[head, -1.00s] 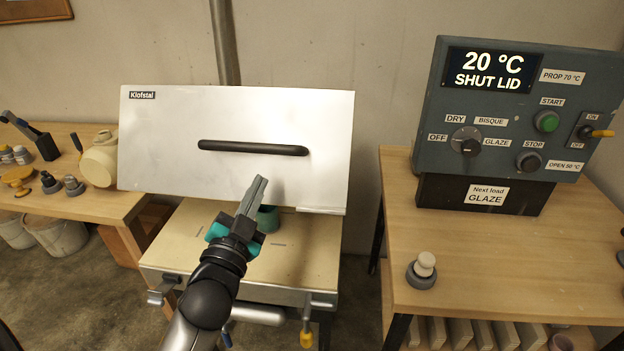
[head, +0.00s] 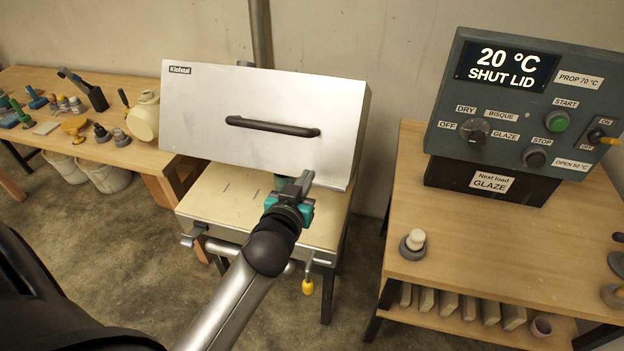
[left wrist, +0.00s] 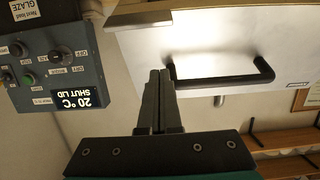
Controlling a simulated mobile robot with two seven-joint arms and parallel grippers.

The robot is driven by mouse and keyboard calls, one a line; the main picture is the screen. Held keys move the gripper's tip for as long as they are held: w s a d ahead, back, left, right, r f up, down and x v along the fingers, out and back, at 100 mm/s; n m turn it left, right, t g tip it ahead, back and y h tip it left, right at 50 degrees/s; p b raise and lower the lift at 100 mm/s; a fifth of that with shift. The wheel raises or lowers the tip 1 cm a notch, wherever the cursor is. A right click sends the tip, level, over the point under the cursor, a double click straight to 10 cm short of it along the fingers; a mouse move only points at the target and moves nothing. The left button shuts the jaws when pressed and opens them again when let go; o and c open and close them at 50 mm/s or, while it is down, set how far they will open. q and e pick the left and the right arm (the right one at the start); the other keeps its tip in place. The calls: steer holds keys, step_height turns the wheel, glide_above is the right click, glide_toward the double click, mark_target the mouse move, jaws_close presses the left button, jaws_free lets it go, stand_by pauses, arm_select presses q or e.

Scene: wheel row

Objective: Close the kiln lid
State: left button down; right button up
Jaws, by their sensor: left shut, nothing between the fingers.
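The kiln lid (head: 264,100) is a flat metal panel marked "Klofstal", tipped up steeply above the pale kiln body (head: 235,205). Its long black handle (head: 272,127) runs across its face. The lid (left wrist: 225,50) and handle (left wrist: 222,78) also show upside down in the left wrist view. My left gripper (head: 302,182) is shut and empty, in front of the lid's lower right part, below the handle's right end. In the left wrist view the closed fingers (left wrist: 160,75) point up beside one end of the handle. I cannot tell whether they touch anything. My right gripper is not in view.
A control panel (head: 520,110) reading "20 °C SHUT LID" stands on the right table (head: 450,250). A grey and white knob-like piece (head: 413,244) sits on that table. A left bench (head: 70,90) holds tools and a cream jug (head: 143,117). A yellow-tipped latch (head: 307,286) hangs at the kiln's front.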

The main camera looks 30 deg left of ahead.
arm_select(q)
glide_above(315, 181)
steer(key=shift+s+f, duration=0.1)
steer(key=shift+f, duration=0.55)
steer(key=shift+s+d+f+b, duration=0.2)
steer(key=shift+s+f, duration=0.4)
steer(key=shift+f, duration=0.3)
steer(key=shift+s+d+f+b, duration=0.15)
steer(key=shift+s+f, duration=0.4)
steer(key=shift+f, duration=0.3)
